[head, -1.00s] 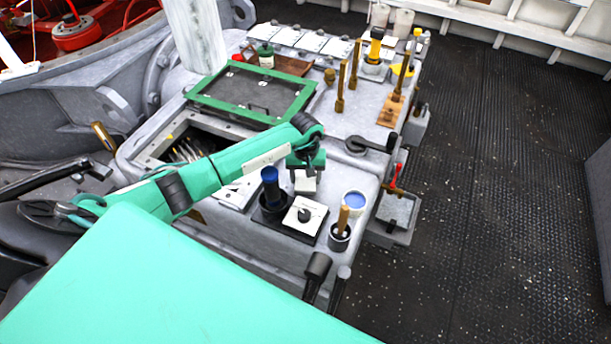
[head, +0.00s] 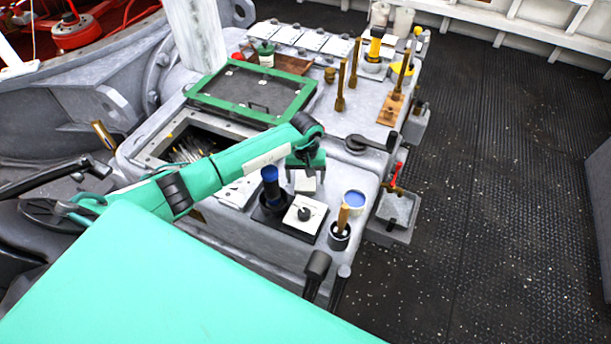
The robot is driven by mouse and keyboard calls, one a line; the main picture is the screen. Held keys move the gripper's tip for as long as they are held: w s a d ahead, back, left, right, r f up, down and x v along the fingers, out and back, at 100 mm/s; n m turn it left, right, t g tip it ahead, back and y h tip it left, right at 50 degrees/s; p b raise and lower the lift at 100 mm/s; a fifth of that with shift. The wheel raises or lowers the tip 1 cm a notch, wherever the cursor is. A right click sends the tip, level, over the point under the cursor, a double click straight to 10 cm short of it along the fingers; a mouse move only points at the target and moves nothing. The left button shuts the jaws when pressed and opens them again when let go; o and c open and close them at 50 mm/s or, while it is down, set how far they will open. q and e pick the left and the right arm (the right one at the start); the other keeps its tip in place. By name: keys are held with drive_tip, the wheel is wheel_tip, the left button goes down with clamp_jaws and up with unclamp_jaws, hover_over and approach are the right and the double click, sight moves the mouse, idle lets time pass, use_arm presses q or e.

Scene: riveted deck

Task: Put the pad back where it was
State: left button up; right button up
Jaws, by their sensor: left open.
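My left gripper (head: 305,172) comes in from the left and points down over the near end of the grey deck box. It is open. A small white square piece (head: 305,185), which looks like the pad, lies just below and between its fingers. I cannot tell whether the fingers touch it. Nearer me, a white square plate with a black knob (head: 304,214) sits on a dark base, beside a blue-topped dark cylinder (head: 270,185). My right gripper is not in view.
A cup with a wooden handle (head: 340,232) and a blue-filled round tin (head: 354,203) stand right of the plate. A green-framed panel (head: 252,92) lies behind an open compartment (head: 190,145). Wooden-handled tools and a black crank (head: 368,144) stand farther back.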

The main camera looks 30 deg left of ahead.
sight(305, 177)
use_arm(q)
drive_tip(key=r, duration=0.2)
drive_tip(key=r+b, duration=0.1)
drive_tip(key=r, duration=0.2)
drive_tip(key=shift+w+a+r+b, duration=0.1)
drive_tip(key=shift+w+r+b, duration=0.1)
drive_tip(key=shift+b, duration=0.1)
wheel_tip(305, 177, up, 7)
drive_tip(key=b, duration=0.1)
drive_tip(key=shift+f, duration=0.15)
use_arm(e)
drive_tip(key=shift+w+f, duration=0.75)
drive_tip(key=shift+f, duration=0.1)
